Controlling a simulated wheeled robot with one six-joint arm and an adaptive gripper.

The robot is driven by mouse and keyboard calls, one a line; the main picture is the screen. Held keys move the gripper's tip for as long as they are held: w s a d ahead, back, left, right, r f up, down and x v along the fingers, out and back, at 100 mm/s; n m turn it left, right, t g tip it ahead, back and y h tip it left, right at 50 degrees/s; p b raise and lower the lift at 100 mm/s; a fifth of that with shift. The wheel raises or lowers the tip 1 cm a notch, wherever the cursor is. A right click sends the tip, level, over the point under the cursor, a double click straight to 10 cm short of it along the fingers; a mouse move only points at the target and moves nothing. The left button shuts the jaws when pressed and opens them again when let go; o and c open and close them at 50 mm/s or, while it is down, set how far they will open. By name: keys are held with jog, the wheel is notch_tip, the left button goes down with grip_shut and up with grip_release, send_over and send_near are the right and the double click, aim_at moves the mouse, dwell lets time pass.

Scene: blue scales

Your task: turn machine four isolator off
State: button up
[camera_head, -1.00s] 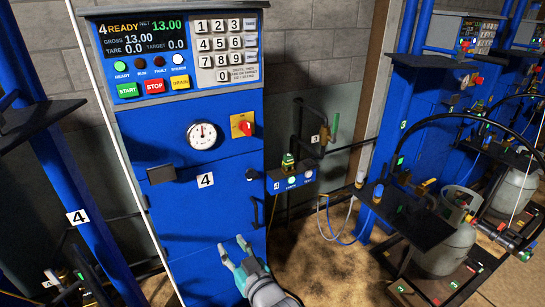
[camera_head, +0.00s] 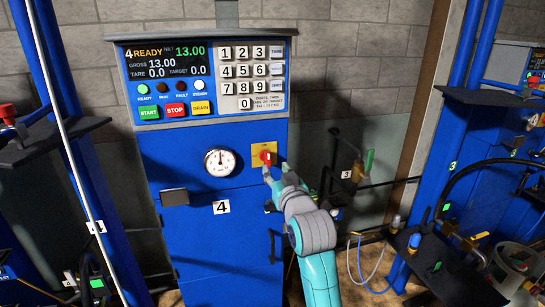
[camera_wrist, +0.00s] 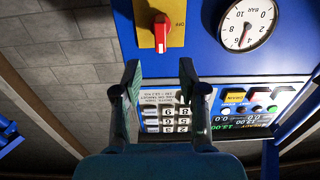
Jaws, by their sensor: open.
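Machine four is the blue cabinet (camera_head: 180,245) with a "4" label and a READY display. Its isolator is a red rotary knob (camera_head: 265,156) on a yellow plate (camera_head: 256,149), right of the round gauge. My gripper (camera_head: 276,171) is just below and in front of the knob. Its fingers (camera_wrist: 160,78) are apart and empty, with the knob beyond the tips, roughly centred between them. Contact is not visible.
The pressure gauge (camera_head: 219,162) is left of the knob. The keypad (camera_head: 250,75) and the green, red and yellow buttons (camera_head: 176,110) are above. A black handle (camera_head: 273,246) is on the cabinet door. Pipework with a green-handled valve (camera_head: 368,162) is at the right.

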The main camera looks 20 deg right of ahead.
aim_at(269, 158)
jog(key=w, duration=0.9)
grip_shut()
